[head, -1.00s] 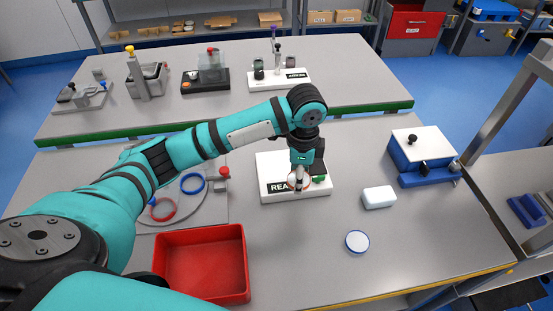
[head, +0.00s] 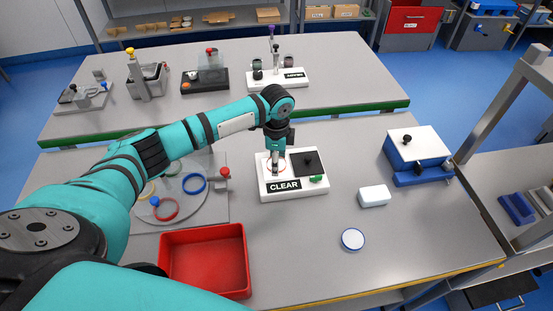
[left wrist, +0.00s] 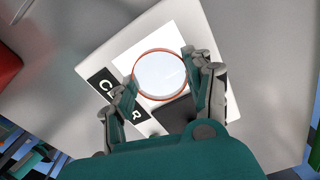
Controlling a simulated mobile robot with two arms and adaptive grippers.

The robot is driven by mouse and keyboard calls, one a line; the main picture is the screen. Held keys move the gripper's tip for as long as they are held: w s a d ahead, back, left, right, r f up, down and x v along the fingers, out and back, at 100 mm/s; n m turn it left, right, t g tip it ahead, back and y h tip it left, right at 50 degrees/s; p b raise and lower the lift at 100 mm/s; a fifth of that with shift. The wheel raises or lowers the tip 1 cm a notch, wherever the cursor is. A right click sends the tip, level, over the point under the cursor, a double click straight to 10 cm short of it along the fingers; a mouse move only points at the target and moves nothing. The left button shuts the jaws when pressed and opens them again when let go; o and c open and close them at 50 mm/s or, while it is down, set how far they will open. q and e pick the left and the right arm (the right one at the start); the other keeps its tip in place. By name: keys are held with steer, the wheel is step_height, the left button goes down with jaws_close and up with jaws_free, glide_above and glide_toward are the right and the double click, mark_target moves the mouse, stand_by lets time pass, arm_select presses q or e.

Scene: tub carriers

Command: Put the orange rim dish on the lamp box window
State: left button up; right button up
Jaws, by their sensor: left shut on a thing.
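The lamp box (head: 290,188) is white, with a black CLEAR label on its front, a black square on top and a green button. The orange rim dish (head: 269,164) is at the left part of its top; in the left wrist view the dish (left wrist: 160,75) is a clear disc with an orange edge. It lies over the bright white window (left wrist: 178,35). My left gripper (head: 275,168) points down and is shut on the dish, with a finger on each side of it. I cannot tell whether the dish touches the window. My right gripper is not in view.
A red bin (head: 163,256) and a round plate with coloured rings (head: 193,184) are on the left. A white block (head: 374,195), a blue-rimmed dish (head: 352,239) and a blue box with white lid (head: 417,147) are on the right. The table's front middle is clear.

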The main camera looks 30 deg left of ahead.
arm_select(q)
steer(key=shift+f, duration=0.1)
steer(key=o, duration=1)
steer(key=shift+o, duration=0.2)
step_height(320, 180, up, 12)
steer(key=b, duration=0.2)
